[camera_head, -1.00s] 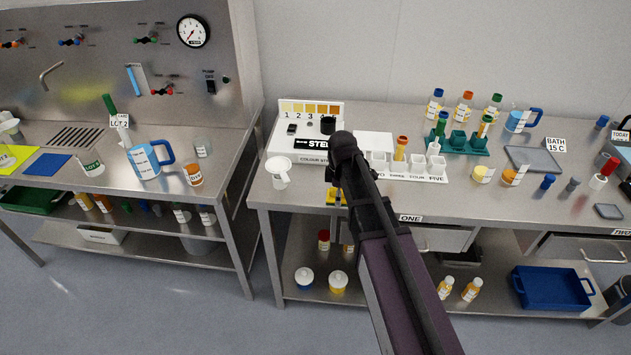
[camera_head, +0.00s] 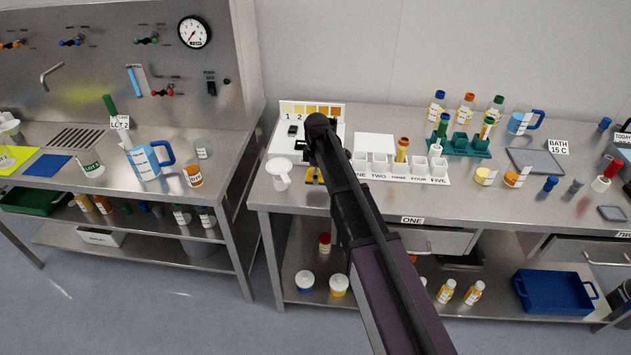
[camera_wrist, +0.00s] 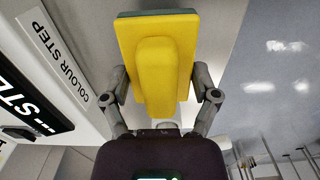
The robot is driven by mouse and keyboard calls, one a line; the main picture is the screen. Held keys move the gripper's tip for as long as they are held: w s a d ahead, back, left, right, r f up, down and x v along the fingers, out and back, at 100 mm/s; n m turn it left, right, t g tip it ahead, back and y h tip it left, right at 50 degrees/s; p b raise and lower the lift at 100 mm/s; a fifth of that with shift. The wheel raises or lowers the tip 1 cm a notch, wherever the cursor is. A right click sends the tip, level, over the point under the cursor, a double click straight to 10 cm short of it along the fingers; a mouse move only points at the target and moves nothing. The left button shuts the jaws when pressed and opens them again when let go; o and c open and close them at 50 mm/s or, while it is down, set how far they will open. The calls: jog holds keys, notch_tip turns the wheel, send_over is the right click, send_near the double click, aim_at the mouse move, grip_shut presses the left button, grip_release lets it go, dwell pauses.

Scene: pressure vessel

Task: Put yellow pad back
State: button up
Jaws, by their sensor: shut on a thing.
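The yellow pad (camera_wrist: 154,50) is a block with a raised ridge and a dark green layer along its far edge in the wrist view. In the head view the yellow pad (camera_head: 313,175) shows only as a small patch below my arm's end, by the front edge of the right bench (camera_head: 286,205). My arm hides most of my gripper there. The pad seems held above the bench; the exact height cannot be told.
A white jug (camera_head: 280,178) stands just left of the pad. The colour step board (camera_head: 285,143) lies behind it. White cups (camera_head: 378,163) and a green rack (camera_head: 470,146) stand to the right. A yellow mat (camera_head: 17,157) and a blue mat (camera_head: 54,165) lie on the left bench.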

jog(key=shift+w+a, duration=0.3)
jog(key=shift+w, duration=0.15)
jog(key=shift+w+a+f+b, duration=0.1)
jog(key=shift+w+f+b, duration=0.1)
jog(key=shift+f+b, duration=0.1)
jog(key=shift+s+f+b, duration=0.1)
jog(key=shift+f+b, duration=1.4)
jog(key=shift+b, duration=0.05)
jog(key=shift+f, duration=0.2)
jog(key=o, duration=1)
jog(key=shift+o, duration=0.2)
jog(key=shift+r, duration=0.2)
notch_tip(320, 180, up, 12)
jog(key=p, duration=1.2)
